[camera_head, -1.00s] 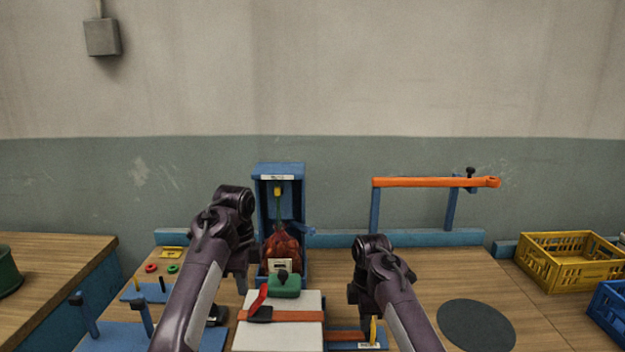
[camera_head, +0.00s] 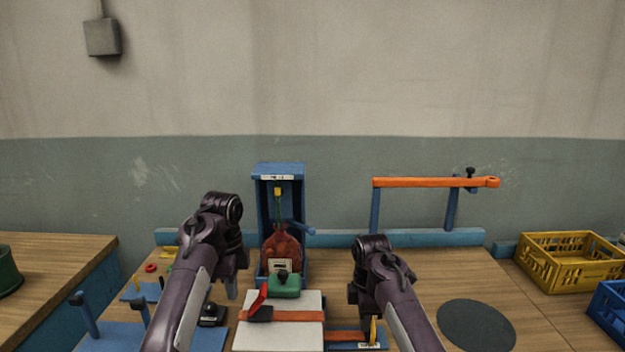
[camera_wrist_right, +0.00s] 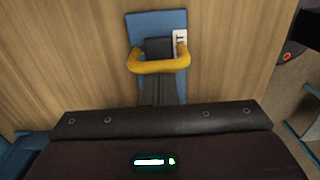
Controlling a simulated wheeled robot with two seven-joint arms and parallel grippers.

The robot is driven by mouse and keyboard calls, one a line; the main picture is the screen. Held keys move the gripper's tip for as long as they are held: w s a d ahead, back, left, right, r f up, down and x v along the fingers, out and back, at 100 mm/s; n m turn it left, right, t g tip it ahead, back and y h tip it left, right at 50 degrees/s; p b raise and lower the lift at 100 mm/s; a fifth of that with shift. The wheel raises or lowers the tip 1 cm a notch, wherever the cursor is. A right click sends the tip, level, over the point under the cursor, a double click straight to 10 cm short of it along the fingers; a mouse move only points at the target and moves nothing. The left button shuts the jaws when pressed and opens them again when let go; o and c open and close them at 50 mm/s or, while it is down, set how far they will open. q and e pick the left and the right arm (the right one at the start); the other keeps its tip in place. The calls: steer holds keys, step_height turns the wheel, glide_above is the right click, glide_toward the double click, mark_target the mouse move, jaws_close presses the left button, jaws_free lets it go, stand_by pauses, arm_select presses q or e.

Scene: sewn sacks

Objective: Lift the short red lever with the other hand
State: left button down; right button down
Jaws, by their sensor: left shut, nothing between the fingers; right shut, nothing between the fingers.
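The short red lever (camera_head: 259,298) stands tilted up from a black buckle (camera_head: 260,314) on an orange strap. The strap crosses a pale block (camera_head: 280,337) at the front centre. My left gripper (camera_head: 232,291) is shut and empty, to the left of the lever and apart from it. My right gripper (camera_head: 354,296) is shut and empty, to the right of the pale block, above the table. In the right wrist view a yellow handle (camera_wrist_right: 158,66) on a blue plate (camera_wrist_right: 160,22) shows ahead of the gripper; whether they touch is unclear.
A blue stand (camera_head: 279,170) behind the block holds a red-brown sack (camera_head: 283,247). A green piece (camera_head: 284,287) sits between them. An orange bar (camera_head: 425,182) stands at the back right. A dark round mat (camera_head: 477,325) lies at right, near a yellow crate (camera_head: 570,262).

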stand_by(0.3)
arm_select(q)
steer(key=shift+a+f, duration=0.5)
steer(key=shift+f, duration=0.05)
steer(key=shift+a+f, duration=0.35)
steer(key=shift+f, duration=0.35)
steer(key=shift+a+f, duration=0.15)
steer(key=shift+f, duration=0.55)
steer(key=shift+f, duration=0.75)
